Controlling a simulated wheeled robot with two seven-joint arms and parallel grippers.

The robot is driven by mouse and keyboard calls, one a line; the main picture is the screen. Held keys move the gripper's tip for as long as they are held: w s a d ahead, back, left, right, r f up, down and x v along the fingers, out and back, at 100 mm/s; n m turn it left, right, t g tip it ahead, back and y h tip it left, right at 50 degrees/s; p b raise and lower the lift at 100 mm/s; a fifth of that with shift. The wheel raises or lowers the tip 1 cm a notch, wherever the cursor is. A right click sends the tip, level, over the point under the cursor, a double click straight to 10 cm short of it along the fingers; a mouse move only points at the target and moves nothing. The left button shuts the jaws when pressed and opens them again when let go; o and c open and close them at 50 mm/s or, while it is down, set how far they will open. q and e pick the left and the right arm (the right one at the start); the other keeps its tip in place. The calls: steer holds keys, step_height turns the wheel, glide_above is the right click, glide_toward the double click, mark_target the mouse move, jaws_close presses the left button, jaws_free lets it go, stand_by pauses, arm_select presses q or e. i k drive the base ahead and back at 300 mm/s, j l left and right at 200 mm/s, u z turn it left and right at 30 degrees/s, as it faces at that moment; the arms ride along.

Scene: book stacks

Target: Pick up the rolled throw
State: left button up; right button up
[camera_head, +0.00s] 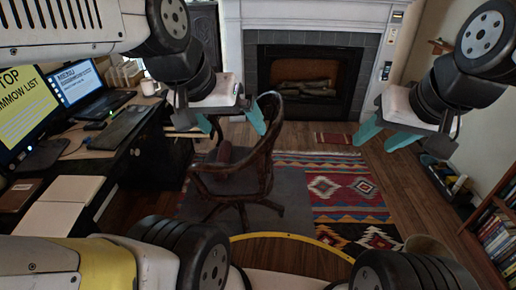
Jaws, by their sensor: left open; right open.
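I cannot make out a rolled throw for certain. My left gripper (231,122) is open and empty, in front of the chair's back in the picture. My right gripper (383,137) is open and empty, over the floor at the right.
A desk (85,165) with a monitor (25,115) and laptop (85,88) runs along the left. A patterned rug (345,190) covers the middle floor. A fireplace (305,80) stands at the back. A bookshelf (497,225) is at the right. Bare floor (415,200) lies between rug and bookshelf.

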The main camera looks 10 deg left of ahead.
mark_target(224, 154)
steer(key=u, duration=0.75)
steer(key=i+j, duration=0.1)
steer(key=i, duration=0.6)
steer(key=i+j+z, duration=0.1)
steer(key=i, duration=0.6)
